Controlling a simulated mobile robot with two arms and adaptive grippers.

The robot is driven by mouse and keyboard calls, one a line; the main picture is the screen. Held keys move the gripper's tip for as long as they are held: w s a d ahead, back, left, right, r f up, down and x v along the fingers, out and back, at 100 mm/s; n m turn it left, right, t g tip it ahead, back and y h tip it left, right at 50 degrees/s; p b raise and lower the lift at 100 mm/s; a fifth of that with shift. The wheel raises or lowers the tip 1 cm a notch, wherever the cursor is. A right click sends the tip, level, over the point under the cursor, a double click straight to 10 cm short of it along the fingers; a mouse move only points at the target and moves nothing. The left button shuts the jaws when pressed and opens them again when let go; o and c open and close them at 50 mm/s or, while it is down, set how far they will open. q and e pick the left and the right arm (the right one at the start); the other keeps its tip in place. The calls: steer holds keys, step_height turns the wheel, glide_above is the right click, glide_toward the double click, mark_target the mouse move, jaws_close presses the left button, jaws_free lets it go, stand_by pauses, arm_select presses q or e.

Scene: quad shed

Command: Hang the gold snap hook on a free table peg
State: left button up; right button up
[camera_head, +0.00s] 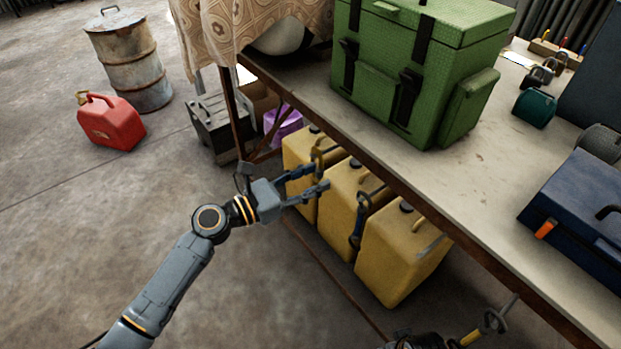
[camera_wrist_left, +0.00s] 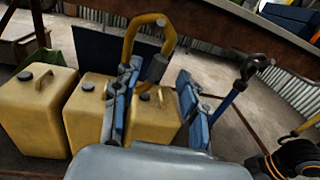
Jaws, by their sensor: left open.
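The gold snap hook (camera_head: 319,152) is at the table's near edge, above the yellow cans. In the left wrist view its gold loop (camera_wrist_left: 150,30) rises beyond my fingers, with a grey barrel below. The left finger covers part of it. I cannot tell whether a peg bears it. My left gripper (camera_head: 322,177) is open at the hook; it also shows in the wrist view (camera_wrist_left: 160,95). A blue and black hook (camera_head: 357,228) hangs from the edge to its right. A peg (camera_head: 514,303) with a grey and yellow hook (camera_head: 490,322) is at lower right.
The table (camera_head: 480,190) bears a green case (camera_head: 415,75), a blue toolbox (camera_head: 585,215) and padlocks. Several yellow cans (camera_head: 400,255) stand below. A red fuel can (camera_head: 110,120) and a rusty drum (camera_head: 130,60) stand left. The floor in front is clear. Part of my right arm shows at the bottom.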

steer(key=shift+d, duration=0.1)
